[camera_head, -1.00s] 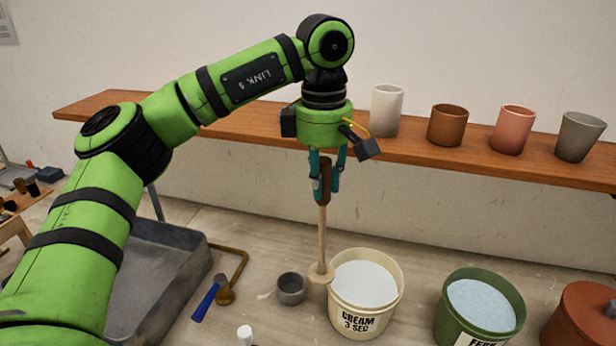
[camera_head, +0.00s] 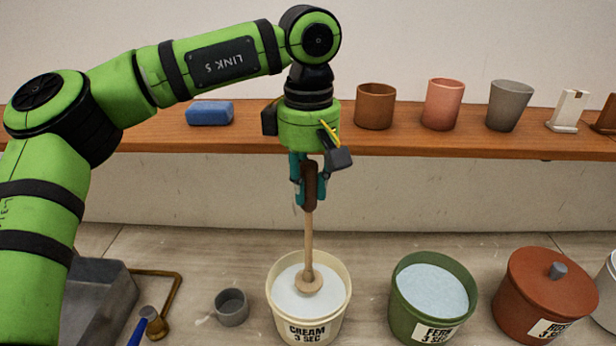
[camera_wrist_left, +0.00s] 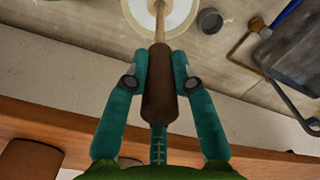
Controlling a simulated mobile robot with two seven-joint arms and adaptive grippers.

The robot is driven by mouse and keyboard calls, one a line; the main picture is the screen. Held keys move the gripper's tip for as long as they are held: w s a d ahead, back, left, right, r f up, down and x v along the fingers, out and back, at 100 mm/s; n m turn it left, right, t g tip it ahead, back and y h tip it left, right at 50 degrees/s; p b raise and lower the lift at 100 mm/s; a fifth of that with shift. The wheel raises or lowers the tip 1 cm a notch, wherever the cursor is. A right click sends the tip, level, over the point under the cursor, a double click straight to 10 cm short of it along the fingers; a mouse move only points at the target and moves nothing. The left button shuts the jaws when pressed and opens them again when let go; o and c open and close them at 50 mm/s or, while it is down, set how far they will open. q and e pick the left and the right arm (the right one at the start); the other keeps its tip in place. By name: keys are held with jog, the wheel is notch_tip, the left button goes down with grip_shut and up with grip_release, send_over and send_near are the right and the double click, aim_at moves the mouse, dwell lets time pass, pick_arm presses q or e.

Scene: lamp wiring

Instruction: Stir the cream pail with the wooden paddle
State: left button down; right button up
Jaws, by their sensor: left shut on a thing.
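The cream pail (camera_head: 309,329), labelled "CREAM 3 SEC", stands open on the floor-like surface with pale liquid in it. My left gripper (camera_head: 309,195) is shut on the dark handle of the wooden paddle (camera_head: 309,238) and holds it upright above the pail. The paddle's round, pale head is over the pail's opening, at or just above the liquid; I cannot tell whether it touches. In the left wrist view, the teal fingers grip the brown handle (camera_wrist_left: 159,85), and the pail (camera_wrist_left: 186,17) shows beyond it. My right gripper is not in view.
A green pail (camera_head: 435,300) and a lidded red-brown pot (camera_head: 545,290) stand to the right. A small grey cup (camera_head: 231,307) is left of the cream pail. A grey basin (camera_head: 95,300) is further left. Cups and a blue block (camera_head: 209,113) line the wooden shelf (camera_head: 400,140) behind.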

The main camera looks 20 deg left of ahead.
aim_at(309, 210)
pick_arm(q)
notch_tip(309, 210, down, 6)
jog(key=b, duration=0.3)
jog(key=shift+r, duration=0.25)
notch_tip(309, 210, down, 6)
jog(key=b, duration=0.5)
jog(key=shift+f, duration=0.2)
jog(key=shift+w+f+b, duration=0.1)
jog(key=shift+f+b, duration=0.35)
jog(key=shift+f, duration=0.05)
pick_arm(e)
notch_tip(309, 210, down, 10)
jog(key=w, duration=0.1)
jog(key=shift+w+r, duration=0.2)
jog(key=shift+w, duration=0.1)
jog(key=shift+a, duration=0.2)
